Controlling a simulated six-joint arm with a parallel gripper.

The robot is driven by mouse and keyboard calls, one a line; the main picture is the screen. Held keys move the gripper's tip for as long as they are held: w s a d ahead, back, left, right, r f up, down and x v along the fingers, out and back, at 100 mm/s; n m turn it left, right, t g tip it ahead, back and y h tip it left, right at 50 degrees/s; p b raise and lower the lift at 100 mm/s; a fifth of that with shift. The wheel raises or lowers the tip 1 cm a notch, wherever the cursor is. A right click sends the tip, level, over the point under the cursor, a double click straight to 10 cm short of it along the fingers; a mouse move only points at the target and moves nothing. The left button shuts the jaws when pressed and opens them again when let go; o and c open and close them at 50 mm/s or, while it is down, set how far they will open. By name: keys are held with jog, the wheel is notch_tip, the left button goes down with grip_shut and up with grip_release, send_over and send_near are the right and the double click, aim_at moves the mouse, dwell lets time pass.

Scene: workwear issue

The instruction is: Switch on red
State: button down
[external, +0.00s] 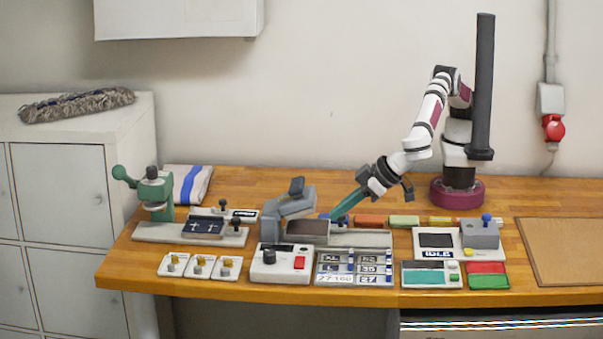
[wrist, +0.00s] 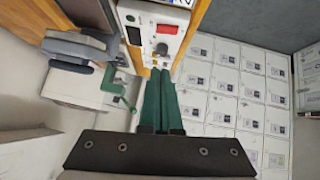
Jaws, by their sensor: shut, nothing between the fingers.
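A white control box (external: 262,275) stands near the table's front edge, with a black knob (external: 269,257) and a red switch (external: 300,262). A white panel with a red part (wrist: 167,29) and a black knob (wrist: 161,48) shows at the top of the wrist view. My gripper (external: 334,215) has teal fingers and is shut and empty. It is behind the box and to its right in the external view, by the grey press (external: 290,206). The fingers also show in the wrist view (wrist: 157,75), their tips just below the black knob in the picture. I cannot tell the switch's position.
A label board (external: 320,278) is right of the box. Small switch plates (external: 200,267) are left of it. A green hand press (external: 155,190) stands at the left. A red and green pad (external: 488,275) and a brown board (external: 570,250) are at the right.

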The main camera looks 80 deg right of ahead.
jog(key=shift+w, duration=0.1)
send_over(296, 263)
jog(key=s, duration=0.3)
notch_tip(296, 263, down, 7)
jog(key=shift+d, duration=0.15)
jog(key=f, duration=0.3)
jog(key=shift+w+d+f, duration=0.1)
jog(key=shift+d+f, duration=0.1)
jog(key=shift+f, duration=0.3)
jog(key=shift+d+f, duration=0.2)
jog(key=shift+f, duration=0.1)
jog(key=shift+a+r, duration=0.1)
jog(key=shift+a, duration=0.65)
